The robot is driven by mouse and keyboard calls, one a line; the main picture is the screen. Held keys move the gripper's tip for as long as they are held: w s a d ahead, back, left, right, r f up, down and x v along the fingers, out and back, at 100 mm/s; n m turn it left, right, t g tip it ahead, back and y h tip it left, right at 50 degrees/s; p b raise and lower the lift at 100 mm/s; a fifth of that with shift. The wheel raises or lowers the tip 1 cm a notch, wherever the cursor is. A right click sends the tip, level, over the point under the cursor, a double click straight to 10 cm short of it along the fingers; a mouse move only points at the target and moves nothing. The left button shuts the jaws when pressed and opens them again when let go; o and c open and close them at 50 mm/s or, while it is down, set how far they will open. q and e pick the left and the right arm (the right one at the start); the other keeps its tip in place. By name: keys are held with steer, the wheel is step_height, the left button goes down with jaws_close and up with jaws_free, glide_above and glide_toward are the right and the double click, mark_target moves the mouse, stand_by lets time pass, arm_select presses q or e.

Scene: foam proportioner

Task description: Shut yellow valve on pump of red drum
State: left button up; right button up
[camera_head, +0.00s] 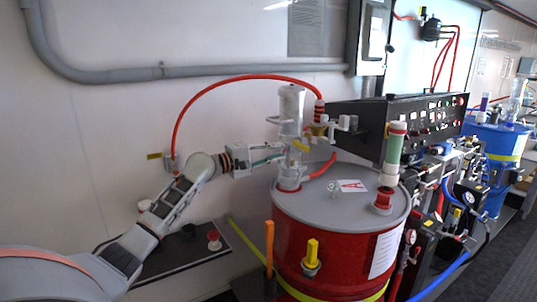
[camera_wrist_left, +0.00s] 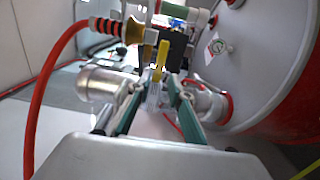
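The red drum (camera_head: 330,250) stands right of centre with a grey lid. Its pale pump (camera_head: 291,108) rises from the left side of the lid; the pump also shows in the wrist view (camera_wrist_left: 100,83), lying across the picture. The yellow valve handle (camera_head: 300,145) is on the pump's right side. In the wrist view the yellow handle (camera_wrist_left: 161,58) is just beyond and between my fingertips. My left gripper (camera_head: 278,154) reaches the pump from the left. Its green-sided fingers (camera_wrist_left: 160,88) are apart; contact with the handle is unclear. My right gripper is not in view.
A black control panel (camera_head: 410,120) and a green-and-white tube (camera_head: 393,155) stand to the right. A blue drum (camera_head: 497,150) is farther right.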

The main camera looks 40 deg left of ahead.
arm_select(q)
steer(key=shift+v, duration=1.45)
steer(key=shift+f, duration=0.1)
steer(key=s+d+f+m+g+y, duration=0.1)
steer(key=s+d+f+m+g, duration=0.15)
steer(key=s+d+f, duration=0.65)
steer(key=d+f+m+g+y, duration=0.1)
steer(key=d+f+m, duration=0.2)
steer(key=f, duration=1.3)
steer(key=s+d+f+m+g, duration=0.1)
steer(key=s+d+f+m, duration=0.3)
steer(key=f, duration=0.8)
steer(key=s+d+f+m, duration=0.2)
steer(key=s+d, duration=0.3)
steer(key=s, duration=0.3)
steer(key=s+d+f+m+y, duration=0.1)
steer(key=s+d+f+m, duration=0.2)
steer(key=s, duration=0.6)
steer(key=s+d+f+m+g+y, duration=0.1)
steer(key=s+d+f+m, duration=0.2)
steer(key=s+d+f, duration=0.2)
steer(key=s+d, duration=0.2)
steer(key=s, duration=0.1)
steer(key=shift+s+d, duration=0.15)
steer(key=shift+d, duration=0.1)
